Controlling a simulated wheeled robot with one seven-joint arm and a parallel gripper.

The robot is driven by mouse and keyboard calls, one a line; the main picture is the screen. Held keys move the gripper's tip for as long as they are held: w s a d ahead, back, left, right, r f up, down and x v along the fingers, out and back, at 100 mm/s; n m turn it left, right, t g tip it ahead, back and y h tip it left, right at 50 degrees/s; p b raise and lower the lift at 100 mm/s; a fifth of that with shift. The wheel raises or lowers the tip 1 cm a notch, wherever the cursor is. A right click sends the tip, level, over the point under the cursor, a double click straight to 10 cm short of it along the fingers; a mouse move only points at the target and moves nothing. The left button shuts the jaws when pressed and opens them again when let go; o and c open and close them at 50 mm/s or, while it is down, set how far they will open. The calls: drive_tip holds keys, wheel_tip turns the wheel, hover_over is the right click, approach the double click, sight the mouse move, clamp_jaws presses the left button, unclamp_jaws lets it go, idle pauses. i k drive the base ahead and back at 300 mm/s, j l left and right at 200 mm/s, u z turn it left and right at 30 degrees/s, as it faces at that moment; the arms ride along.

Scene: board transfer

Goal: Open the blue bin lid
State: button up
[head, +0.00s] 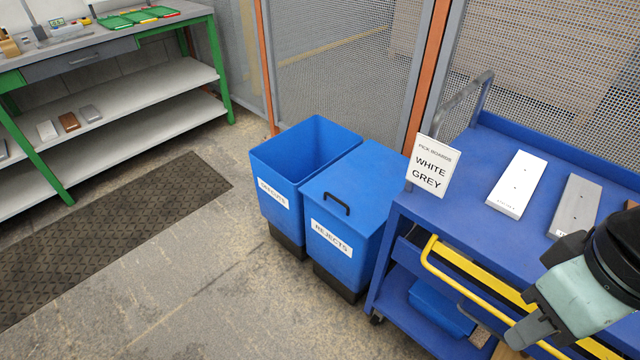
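Two blue bins stand side by side on the floor in the middle of the head view. The right bin, labelled REJECTS (330,238), has its flat blue lid (365,178) shut, with a black handle (337,203) near the front edge. The left bin (272,170) is open at the top and shows its hollow inside; its label is hard to read. My gripper (528,335) is at the lower right in front of the blue cart, well to the right of the bins and apart from the lid. Its fingers are not clear enough to judge.
A blue cart (470,165) with a yellow rail (470,265) stands right of the bins, close to the lidded one. It carries white and grey boards and a WHITE GREY sign (431,166). Mesh fencing is behind. Floor left of the bins is clear, with a dark mat (110,235).

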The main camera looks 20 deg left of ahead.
sight(359, 189)
drive_tip(key=u, duration=0.65)
drive_tip(key=i+l+u, duration=0.15)
drive_tip(key=u, duration=0.3)
drive_tip(key=i+l+u, duration=0.25)
drive_tip(key=u, duration=0.25)
